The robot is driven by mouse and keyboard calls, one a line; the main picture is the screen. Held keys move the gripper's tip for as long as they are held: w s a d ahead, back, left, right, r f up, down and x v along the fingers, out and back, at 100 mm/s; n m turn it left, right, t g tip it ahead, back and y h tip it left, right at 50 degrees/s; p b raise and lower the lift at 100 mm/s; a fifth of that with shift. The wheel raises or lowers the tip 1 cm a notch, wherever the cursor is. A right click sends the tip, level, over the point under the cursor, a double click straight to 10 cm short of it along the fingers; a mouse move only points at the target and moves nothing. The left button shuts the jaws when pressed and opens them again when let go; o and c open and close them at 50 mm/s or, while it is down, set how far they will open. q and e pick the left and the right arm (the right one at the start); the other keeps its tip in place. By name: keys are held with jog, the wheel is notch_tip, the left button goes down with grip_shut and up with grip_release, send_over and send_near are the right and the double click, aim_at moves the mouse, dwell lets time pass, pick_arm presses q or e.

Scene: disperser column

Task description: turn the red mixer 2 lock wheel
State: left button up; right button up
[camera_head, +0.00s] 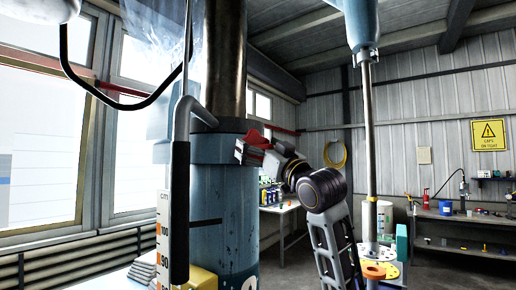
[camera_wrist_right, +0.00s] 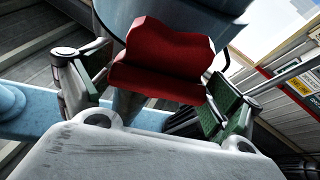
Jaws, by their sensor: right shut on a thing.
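In the right wrist view the wheel (camera_wrist_right: 160,72) is a dark red lobed knob. It lies between the two green-padded fingers of my right gripper (camera_wrist_right: 163,68). In the head view my right gripper (camera_head: 250,149) reaches the wheel from the right and is shut on it. The fingers and arm cover part of the wheel there. My left gripper is not in view.
A black-handled upright lever (camera_head: 180,210) and a centimetre scale (camera_head: 163,240) stand left of the column. A second mixer with a thin shaft (camera_head: 369,150) stands to the right. A workbench (camera_head: 460,219) with a blue bucket (camera_head: 445,208) is against the back wall.

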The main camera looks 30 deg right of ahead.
jog(key=m+h, duration=0.1)
jog(key=m, duration=0.1)
jog(key=m+h, duration=0.1)
jog(key=m, duration=0.2)
jog(key=shift+a+h+p, duration=0.1)
jog(key=shift+h+p, duration=0.25)
jog(key=shift+h, duration=0.05)
jog(key=m+h+p, duration=0.1)
jog(key=m+h, duration=0.1)
jog(key=m, duration=0.2)
jog(key=shift+m+g, duration=0.3)
jog(key=shift+g, duration=0.1)
jog(key=shift+r+m+g+h+p, duration=0.1)
jog(key=shift+m+g+h+p, duration=0.4)
jog(key=shift+m, duration=0.7)
jog(key=shift+m+g+h+p, duration=0.1)
jog(key=shift+m+h+p, duration=0.1)
jog(key=shift+m+h, duration=0.75)
jog(key=shift+c, duration=0.3)
jog(key=shift+m+g+h+p, duration=0.55)
jog(key=shift+m+g+p, duration=0.25)
jog(key=shift+m, duration=1.35)
jog(key=shift+s+m, duration=0.1)
jog(key=shift+m, duration=0.2)
